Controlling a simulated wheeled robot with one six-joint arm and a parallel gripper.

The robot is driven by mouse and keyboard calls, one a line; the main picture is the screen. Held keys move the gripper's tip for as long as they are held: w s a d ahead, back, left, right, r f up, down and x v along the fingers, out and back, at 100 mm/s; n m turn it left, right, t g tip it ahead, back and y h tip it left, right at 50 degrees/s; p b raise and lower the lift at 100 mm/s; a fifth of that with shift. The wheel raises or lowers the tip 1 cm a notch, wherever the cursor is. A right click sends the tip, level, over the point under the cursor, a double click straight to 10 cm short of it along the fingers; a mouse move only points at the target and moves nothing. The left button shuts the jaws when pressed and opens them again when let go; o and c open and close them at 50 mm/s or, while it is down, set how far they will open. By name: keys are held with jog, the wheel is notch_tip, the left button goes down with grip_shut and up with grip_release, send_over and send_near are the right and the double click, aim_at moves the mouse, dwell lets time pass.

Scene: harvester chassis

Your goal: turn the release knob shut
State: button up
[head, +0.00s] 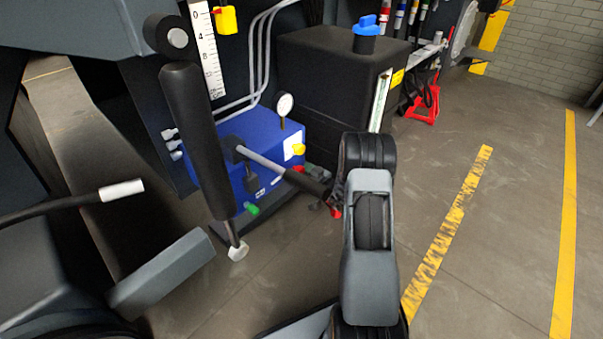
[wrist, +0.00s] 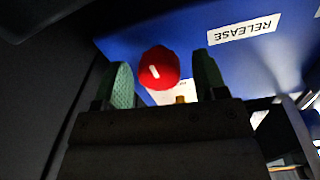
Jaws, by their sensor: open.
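The release knob (wrist: 158,70) is red with a short white pointer mark, slightly tilted, in the wrist view. It sits by the blue pump box (wrist: 265,65), which bears a white RELEASE label (wrist: 243,30) that reads upside down. My gripper (wrist: 162,64) is open, with one green-padded finger on each side of the knob. A gap shows at each side, narrower on the left. In the head view the blue box (head: 222,158) stands on the floor. My arm hides most of my gripper there, and I cannot tell the knob surely.
A lever with a black grip (head: 308,182) sticks out from the box towards my arm. A gauge (head: 285,104) stands on top. A dark tank (head: 330,70) with a blue cap is behind. A thick cylinder (head: 198,140) stands left. The floor to the right is clear.

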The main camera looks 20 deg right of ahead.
jog(key=shift+c, duration=0.4)
jog(key=c, duration=0.8)
jog(key=shift+c, duration=0.2)
